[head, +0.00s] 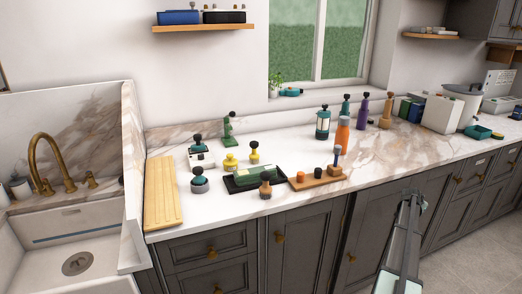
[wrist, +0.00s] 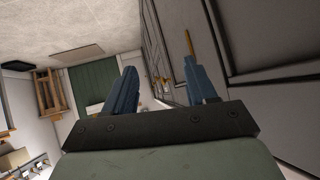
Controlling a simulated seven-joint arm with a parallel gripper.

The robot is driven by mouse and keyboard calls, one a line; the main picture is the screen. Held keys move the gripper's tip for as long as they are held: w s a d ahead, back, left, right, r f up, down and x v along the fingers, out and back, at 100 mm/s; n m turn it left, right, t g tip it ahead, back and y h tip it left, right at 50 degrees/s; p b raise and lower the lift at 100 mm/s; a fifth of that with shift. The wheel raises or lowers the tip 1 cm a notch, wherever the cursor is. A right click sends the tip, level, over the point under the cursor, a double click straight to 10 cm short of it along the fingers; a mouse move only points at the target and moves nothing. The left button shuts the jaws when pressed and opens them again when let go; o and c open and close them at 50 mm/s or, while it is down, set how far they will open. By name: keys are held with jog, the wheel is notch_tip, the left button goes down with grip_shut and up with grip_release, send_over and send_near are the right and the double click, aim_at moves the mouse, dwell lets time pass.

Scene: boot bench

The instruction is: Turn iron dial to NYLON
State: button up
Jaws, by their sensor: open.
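My gripper (head: 411,199) is in front of the counter at the right of the head view, near the dark cabinet doors and away from the objects on the worktop. In the wrist view my gripper (wrist: 160,88) has its two blue fingers apart with nothing between them. I cannot make out an iron, its dial or a NYLON mark for certain. A small teal object (head: 290,92) lies on the window sill and a teal one with a dark part (head: 478,131) is on the right of the counter; both are too small to identify.
The marble worktop (head: 380,162) holds several small bottles and knobbed items, a dark tray (head: 234,187), a wooden block (head: 315,180) and a yellow wooden board (head: 161,190). A white sink (head: 75,218) is at left. A white bin (head: 442,113) stands at right. The counter's front right is clear.

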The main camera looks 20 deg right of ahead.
jog(key=w+d+r+m+t, duration=0.15)
jog(key=d+r, duration=0.25)
jog(key=r, duration=0.4)
jog(key=w+d+r+m, duration=0.25)
jog(key=d+r, duration=0.25)
jog(key=r, duration=0.4)
jog(key=w+a+r+n+t, duration=0.2)
jog(key=w+a+r+n, duration=0.1)
jog(key=w+a+r, duration=0.55)
jog(key=w+a+r+n+t, duration=0.1)
jog(key=w+a+r+n, duration=0.2)
jog(key=w+a+r, duration=0.55)
jog(key=w+a+r+n+t, duration=0.25)
jog(key=w+a+r, duration=0.2)
jog(key=w, duration=0.75)
jog(key=n+g+y, duration=0.6)
jog(key=n+y, duration=0.5)
jog(key=n, duration=0.4)
send_over(201, 154)
jog(key=s+d, duration=0.1)
jog(key=s, duration=0.4)
notch_tip(201, 154, down, 6)
jog(key=f, duration=0.1)
jog(key=shift+m, duration=0.25)
jog(key=x, duration=1.2)
jog(key=shift+d, duration=0.1)
